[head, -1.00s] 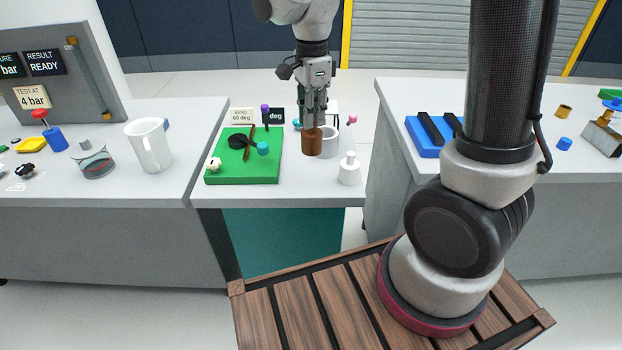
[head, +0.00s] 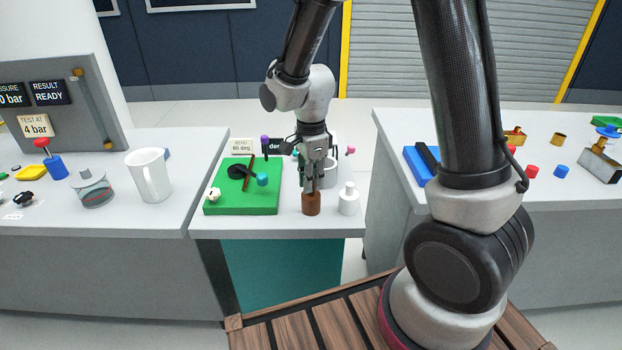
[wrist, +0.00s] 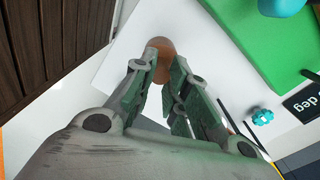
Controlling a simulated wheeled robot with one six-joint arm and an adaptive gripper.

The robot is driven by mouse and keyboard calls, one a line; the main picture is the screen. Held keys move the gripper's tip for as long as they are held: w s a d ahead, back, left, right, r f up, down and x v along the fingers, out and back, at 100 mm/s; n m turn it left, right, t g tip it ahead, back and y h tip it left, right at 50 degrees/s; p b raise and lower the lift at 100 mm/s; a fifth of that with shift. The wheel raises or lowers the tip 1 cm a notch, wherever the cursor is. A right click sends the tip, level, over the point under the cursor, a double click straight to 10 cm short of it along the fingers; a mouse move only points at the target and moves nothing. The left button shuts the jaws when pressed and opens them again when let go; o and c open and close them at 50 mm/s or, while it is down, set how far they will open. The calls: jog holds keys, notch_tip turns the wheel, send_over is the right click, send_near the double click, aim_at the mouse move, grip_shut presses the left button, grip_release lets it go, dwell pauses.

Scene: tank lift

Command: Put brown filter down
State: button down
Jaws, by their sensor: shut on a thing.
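The brown filter (head: 311,204) is a short upright cylinder at the front of the middle table (head: 265,222), between the green board and the white bottle. My gripper (head: 312,188) points down from above and is shut on its top. In the wrist view the filter (wrist: 159,46) shows as a round brown shape between the fingertips (wrist: 160,75). It looks to be at the tabletop, but I cannot tell whether its base touches.
A green board (head: 232,206) with small parts lies left of the filter. A white bottle (head: 348,200) stands close on its right. A white cup (head: 330,172) is behind my gripper. A white mug (head: 149,175) stands on the left table.

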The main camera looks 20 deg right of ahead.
jog(key=c, duration=1.4)
grip_release()
notch_tip(320, 180, up, 12)
jog(key=s+d+r+n+t, duration=0.1)
jog(key=s+d+r+n, duration=0.2)
jog(key=s+d+n, duration=0.2)
jog(key=s+d+r+n+t, duration=0.1)
jog(key=s+d+r+n, duration=0.2)
jog(key=s+d+n, duration=0.2)
jog(key=s+d+r+n+t, duration=0.2)
jog(key=s+d+r+n, duration=0.1)
jog(key=s+d+n, duration=0.2)
jog(key=shift+s+r+n, duration=0.2)
jog(key=shift+s+n, duration=0.35)
jog(key=shift+s, duration=0.45)
jog(key=shift+s+r+n, duration=0.15)
jog(key=shift+s+n, duration=0.4)
jog(key=shift+s, duration=0.45)
